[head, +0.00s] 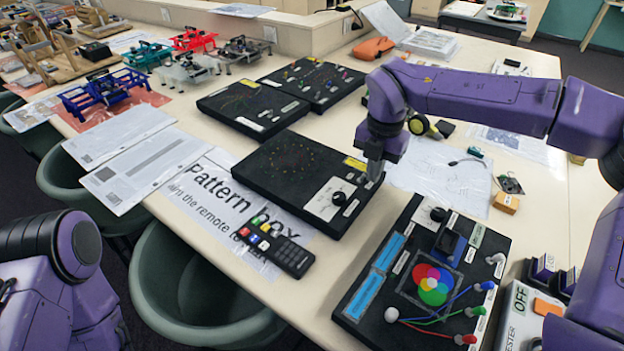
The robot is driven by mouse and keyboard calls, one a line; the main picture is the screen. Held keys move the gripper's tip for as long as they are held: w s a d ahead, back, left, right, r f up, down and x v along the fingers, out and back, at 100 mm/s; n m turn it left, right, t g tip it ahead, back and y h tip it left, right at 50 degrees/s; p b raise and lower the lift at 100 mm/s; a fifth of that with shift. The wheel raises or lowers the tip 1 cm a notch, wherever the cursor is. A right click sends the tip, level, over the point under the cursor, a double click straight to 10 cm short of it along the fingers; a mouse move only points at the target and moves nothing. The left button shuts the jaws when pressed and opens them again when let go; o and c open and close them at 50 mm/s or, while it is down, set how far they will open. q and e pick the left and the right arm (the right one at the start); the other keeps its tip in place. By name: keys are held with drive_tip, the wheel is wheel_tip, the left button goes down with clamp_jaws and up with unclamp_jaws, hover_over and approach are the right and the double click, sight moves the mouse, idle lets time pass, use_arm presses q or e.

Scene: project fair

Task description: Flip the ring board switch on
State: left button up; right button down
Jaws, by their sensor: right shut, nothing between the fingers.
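The ring board (262,178) is a black board with a circle of small dots, lying flat near the middle of the table. At its right end is a white panel (322,207) with a black knob (339,198) and a yellow label above. My right gripper (372,176) points down at the board's right edge, just right of the panel, with its fingers shut and empty. I cannot tell whether the fingertips touch the board. The switch is not clearly visible; the gripper covers part of that corner. My left arm shows at the lower left, but its gripper is out of view.
A remote (274,247) lies on a "Pattern box" sheet in front of the board. A black board with coloured circles (408,258) and wires is at the front right. Two other black boards (250,108) (325,82) lie behind. Papers cover the table to the right.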

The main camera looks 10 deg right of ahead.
drive_tip(key=shift+f+b, duration=0.75)
drive_tip(key=shift+f, duration=0.3)
drive_tip(key=shift+w+a, duration=0.1)
drive_tip(key=shift+w, duration=0.05)
drive_tip(key=shift+w+a, duration=0.2)
drive_tip(key=shift+w+a+r, duration=0.1)
drive_tip(key=shift+w, duration=0.05)
drive_tip(key=shift+w+a, duration=0.2)
wheel_tip(320, 180, up, 7)
drive_tip(key=p, duration=0.5)
drive_tip(key=shift+s+d, duration=0.25)
drive_tip(key=shift+s, duration=0.05)
